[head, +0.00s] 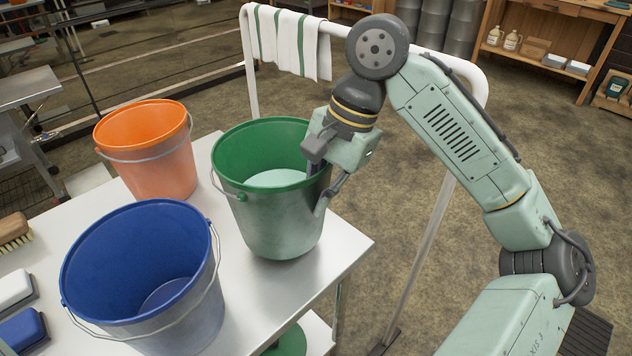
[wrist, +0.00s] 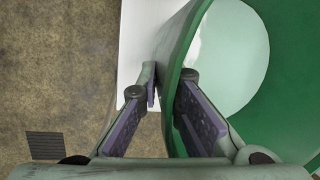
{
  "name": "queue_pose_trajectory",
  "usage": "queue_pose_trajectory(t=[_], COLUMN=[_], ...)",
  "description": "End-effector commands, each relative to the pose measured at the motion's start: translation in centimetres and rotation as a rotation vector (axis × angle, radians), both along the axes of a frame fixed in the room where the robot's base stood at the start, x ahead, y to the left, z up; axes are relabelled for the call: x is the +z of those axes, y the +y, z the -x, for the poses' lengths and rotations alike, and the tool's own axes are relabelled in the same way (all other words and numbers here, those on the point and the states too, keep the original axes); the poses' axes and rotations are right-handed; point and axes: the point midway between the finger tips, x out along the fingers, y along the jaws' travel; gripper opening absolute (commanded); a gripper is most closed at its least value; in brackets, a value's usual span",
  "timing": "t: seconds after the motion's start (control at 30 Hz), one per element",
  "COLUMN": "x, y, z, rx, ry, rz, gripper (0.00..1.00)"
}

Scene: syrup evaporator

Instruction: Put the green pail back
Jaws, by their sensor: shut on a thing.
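The green pail (head: 278,215) is upright at the right end of the steel table (head: 345,245), between the orange pail (head: 158,165) and the table's right corner. A pale, flat surface shows inside it; I cannot tell whether it is liquid or the bottom. My gripper (head: 316,167) is shut on the pail's right rim. In the wrist view the green pail (wrist: 292,105) fills the right side, and its wall runs between the fingers of my gripper (wrist: 168,95), one outside and one inside. I cannot tell whether the pail's base touches the table.
A blue pail (head: 150,265) stands at the front left of the table. A brush (head: 14,232) and two blocks lie at the far left. A white rail (head: 437,230) with a striped towel (head: 290,42) stands behind. A green object (head: 290,342) sits below the table top.

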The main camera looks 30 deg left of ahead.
Motion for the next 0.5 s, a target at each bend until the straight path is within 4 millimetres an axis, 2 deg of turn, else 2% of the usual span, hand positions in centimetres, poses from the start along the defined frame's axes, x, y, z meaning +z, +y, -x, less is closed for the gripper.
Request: queue_pose_trajectory(t=[0.17, 0.5], x=[-0.5, -3.8], y=[0.0, 0.0], z=[0.0, 0.0], rx=[-0.001, -0.002], ry=[-0.002, 0.000], rz=[-0.009, -0.009], gripper=[0.00, 0.00])
